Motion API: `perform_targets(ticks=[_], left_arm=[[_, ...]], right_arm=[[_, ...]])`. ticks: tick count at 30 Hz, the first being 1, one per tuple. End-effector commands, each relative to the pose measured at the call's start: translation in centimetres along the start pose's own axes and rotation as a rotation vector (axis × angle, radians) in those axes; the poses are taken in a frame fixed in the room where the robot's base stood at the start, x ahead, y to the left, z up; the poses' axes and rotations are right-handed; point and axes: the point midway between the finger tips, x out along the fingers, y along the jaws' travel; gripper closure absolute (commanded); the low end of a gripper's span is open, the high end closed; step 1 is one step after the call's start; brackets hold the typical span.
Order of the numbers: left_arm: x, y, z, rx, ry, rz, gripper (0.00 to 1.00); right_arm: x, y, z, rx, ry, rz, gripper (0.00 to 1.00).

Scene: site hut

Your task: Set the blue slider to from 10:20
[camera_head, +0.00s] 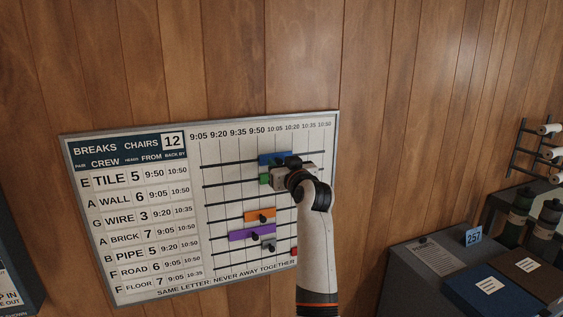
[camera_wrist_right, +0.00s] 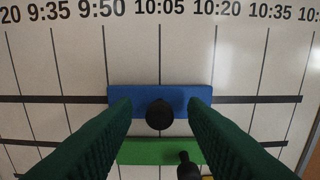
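The blue slider (camera_head: 267,159) sits on the top rail of the white breaks board (camera_head: 225,150). In the right wrist view the blue slider (camera_wrist_right: 132,97) spans from about the 9:50 line to about the 10:20 line, with a black knob (camera_wrist_right: 160,114) near the 10:05 line. My right gripper (camera_head: 284,174) is in front of the board at this slider. In the wrist view its green fingers (camera_wrist_right: 160,108) stand open on either side of the knob, with a gap on each side. My left gripper is not in view.
A green slider (camera_wrist_right: 140,152) with its own black knob sits just below. Orange (camera_head: 260,215), purple (camera_head: 250,233), grey and red sliders sit on lower rails. A grey cabinet (camera_head: 415,285) with blue and brown boxes stands at the right. The wall above the board is clear.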

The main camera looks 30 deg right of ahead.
Motion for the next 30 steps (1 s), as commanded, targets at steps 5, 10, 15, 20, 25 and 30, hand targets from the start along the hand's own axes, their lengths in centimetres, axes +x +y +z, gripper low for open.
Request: perform_targets(ticks=[5,10,15,20,25,30], left_arm=[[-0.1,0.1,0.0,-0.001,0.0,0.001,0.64],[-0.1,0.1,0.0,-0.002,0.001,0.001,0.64],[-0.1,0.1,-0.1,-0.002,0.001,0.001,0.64],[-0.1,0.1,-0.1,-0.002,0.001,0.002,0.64],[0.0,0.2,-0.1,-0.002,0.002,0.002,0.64],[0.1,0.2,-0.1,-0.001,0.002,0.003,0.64]], right_arm=[[0.3,0.0,0.0,0.0,-0.001,0.0,0.61],[0.3,0.0,0.0,0.0,0.0,0.0,0.63],[0.3,0.0,0.0,0.0,0.0,0.0,0.9],[0.3,0.0,0.0,0.0,0.0,0.0,1.0],[0.3,-0.4,0.0,-0.001,0.0,-0.001,1.0],[0.3,-3.5,-0.1,-0.006,0.001,-0.006,1.0]])
